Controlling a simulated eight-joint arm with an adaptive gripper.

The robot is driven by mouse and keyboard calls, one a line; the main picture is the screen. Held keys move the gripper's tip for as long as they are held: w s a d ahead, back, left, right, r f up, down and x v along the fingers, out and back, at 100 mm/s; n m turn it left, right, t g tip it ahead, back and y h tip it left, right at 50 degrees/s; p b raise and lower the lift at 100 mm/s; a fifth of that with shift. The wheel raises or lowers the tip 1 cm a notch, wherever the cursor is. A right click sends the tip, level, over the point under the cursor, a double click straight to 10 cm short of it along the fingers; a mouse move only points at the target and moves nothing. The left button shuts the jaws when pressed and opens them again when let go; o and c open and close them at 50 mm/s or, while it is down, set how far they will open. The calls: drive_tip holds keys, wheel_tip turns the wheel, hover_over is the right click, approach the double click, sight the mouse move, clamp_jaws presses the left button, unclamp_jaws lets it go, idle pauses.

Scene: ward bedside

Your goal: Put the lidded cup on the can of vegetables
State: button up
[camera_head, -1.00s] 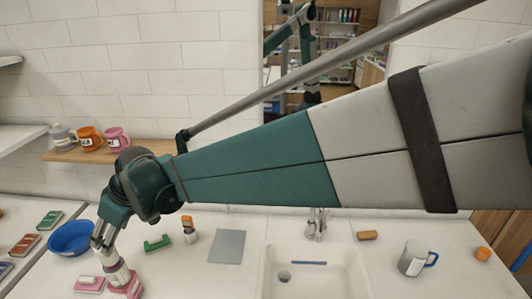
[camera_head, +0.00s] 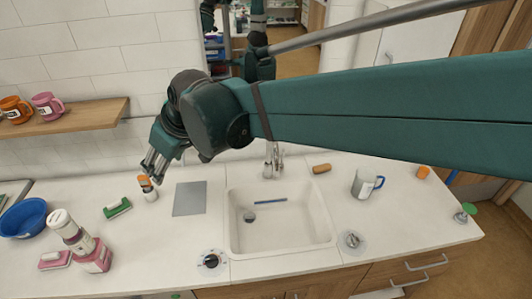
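A white-lidded cup (camera_head: 61,221) stands at the left of the counter. It appears to rest on top of a can with a pale and reddish label (camera_head: 82,242), which I take for the can of vegetables. The two lean together in the picture as one column, above a pink block-like thing (camera_head: 95,260); the exact contact is too small to tell. My gripper (camera_head: 152,172) is up and to the right of this column, apart from it. Its fingers look spread and empty, near an orange-topped jar (camera_head: 148,190) at the back of the counter.
A blue bowl (camera_head: 24,219), a pink-and-white item (camera_head: 54,260) and a green item (camera_head: 117,209) lie around the column. A grey mat (camera_head: 189,199) and the sink (camera_head: 280,235) are to the right. A grey mug (camera_head: 364,184) stands beyond the sink.

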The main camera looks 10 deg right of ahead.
drive_tip(key=s+d+m+t+h, duration=0.1)
drive_tip(key=s+d+m, duration=0.15)
drive_tip(key=d, duration=0.95)
drive_tip(key=s+d+m+t+h, duration=0.1)
drive_tip(key=d+m, duration=0.2)
drive_tip(key=d, duration=0.8)
drive_tip(key=s+d+f+m+h, duration=0.1)
drive_tip(key=s+d+f+m, duration=0.1)
drive_tip(key=s+d, duration=0.3)
drive_tip(key=s+d+f+m+t+h, duration=0.1)
drive_tip(key=s+d+f+m+h, duration=0.1)
drive_tip(key=d, duration=1)
drive_tip(key=s+f+m, duration=0.1)
drive_tip(key=s, duration=0.1)
drive_tip(key=shift+s+d, duration=0.35)
drive_tip(key=shift+d, duration=0.05)
